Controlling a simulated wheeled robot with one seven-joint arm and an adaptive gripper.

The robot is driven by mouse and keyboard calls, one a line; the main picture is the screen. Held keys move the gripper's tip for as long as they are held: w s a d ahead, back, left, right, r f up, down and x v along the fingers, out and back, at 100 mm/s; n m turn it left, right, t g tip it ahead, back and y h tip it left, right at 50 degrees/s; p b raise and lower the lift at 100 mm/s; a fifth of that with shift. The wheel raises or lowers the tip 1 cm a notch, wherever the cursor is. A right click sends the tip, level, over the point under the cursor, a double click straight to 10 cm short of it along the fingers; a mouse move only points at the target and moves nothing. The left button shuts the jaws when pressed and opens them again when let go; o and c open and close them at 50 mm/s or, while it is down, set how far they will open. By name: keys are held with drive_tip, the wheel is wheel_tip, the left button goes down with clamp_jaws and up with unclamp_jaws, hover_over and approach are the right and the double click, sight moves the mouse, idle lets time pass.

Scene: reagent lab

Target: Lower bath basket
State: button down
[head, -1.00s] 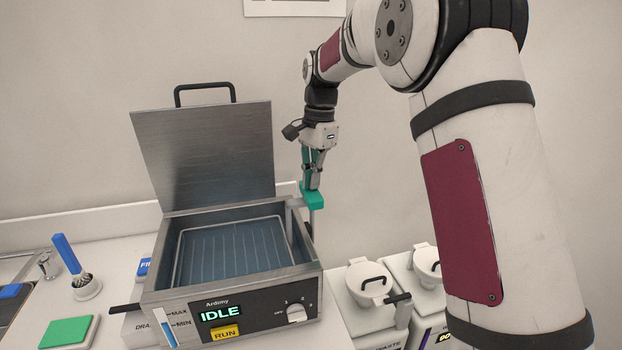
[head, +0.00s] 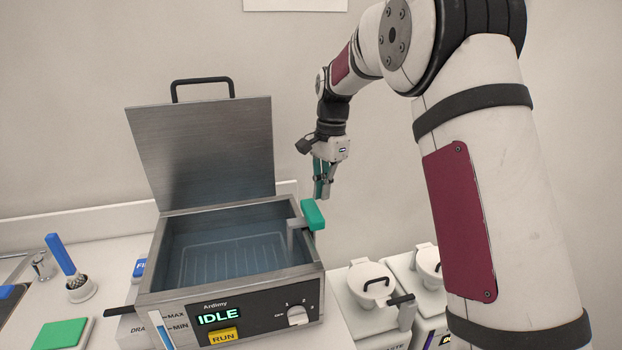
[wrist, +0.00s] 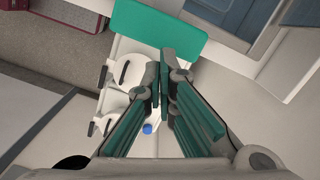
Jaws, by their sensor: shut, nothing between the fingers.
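The bath (head: 225,283) is an open metal box with its lid (head: 205,150) raised. The wire basket (head: 235,258) sits low inside, near the bath floor. Its green handle (head: 313,214) is at the bath's right rim, on a grey arm (head: 293,236) reaching inside. The handle also shows as a flat green slab at the top of the wrist view (wrist: 158,30). My gripper (head: 324,197) is shut and empty, pointing down just above and right of the handle. In the wrist view the fingertips (wrist: 164,58) are close to the slab's edge; I cannot tell whether they touch.
The bath display reads IDLE, with a yellow RUN button (head: 223,337) below. White lidded containers (head: 370,290) stand right of the bath. A blue-handled brush (head: 62,258) and a green pad (head: 60,334) are at left. Space above the containers is clear.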

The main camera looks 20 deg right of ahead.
drive_tip(key=shift+r, duration=0.1)
drive_tip(key=shift+d+r, duration=0.1)
drive_tip(key=shift+r, duration=0.05)
wheel_tip(320, 180, up, 12)
drive_tip(key=d, duration=0.1)
drive_tip(key=shift+w, duration=0.2)
drive_tip(key=shift+f, duration=0.2)
